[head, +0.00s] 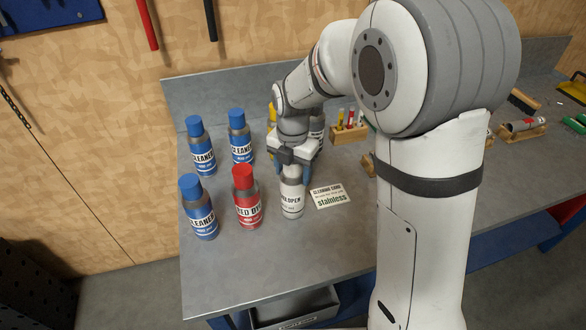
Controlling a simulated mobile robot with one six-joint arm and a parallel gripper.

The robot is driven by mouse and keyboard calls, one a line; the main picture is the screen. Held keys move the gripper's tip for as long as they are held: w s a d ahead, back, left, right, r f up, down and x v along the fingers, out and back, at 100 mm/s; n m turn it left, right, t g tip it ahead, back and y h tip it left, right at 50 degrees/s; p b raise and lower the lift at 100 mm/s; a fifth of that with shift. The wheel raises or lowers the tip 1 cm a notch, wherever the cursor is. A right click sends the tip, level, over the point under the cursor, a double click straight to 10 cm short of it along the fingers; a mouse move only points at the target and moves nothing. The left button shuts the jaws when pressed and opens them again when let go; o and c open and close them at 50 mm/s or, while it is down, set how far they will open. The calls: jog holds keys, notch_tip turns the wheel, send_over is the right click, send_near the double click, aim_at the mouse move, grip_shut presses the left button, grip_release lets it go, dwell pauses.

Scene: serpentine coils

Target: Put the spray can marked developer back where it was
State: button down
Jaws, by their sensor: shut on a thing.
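The white spray can (292,200) has a partly readable label that fits "developer". It is upright near the middle of the bench's left part, just right of the red can marked red dye (248,207). My gripper (292,172) points down and is shut on the upper part of this white can, hiding its top. I cannot tell whether the can's base touches the bench or hangs just above it.
Several blue cleaner cans (203,213) stand at left. A cleaning card marked stainless (330,196) lies right of the white can. A yellow item (271,117) is partly hidden behind my gripper. A wooden marker block (350,133) stands behind. The bench front (240,265) is clear.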

jog(key=shift+f, duration=0.15)
jog(key=shift+c, duration=2.1)
grip_release()
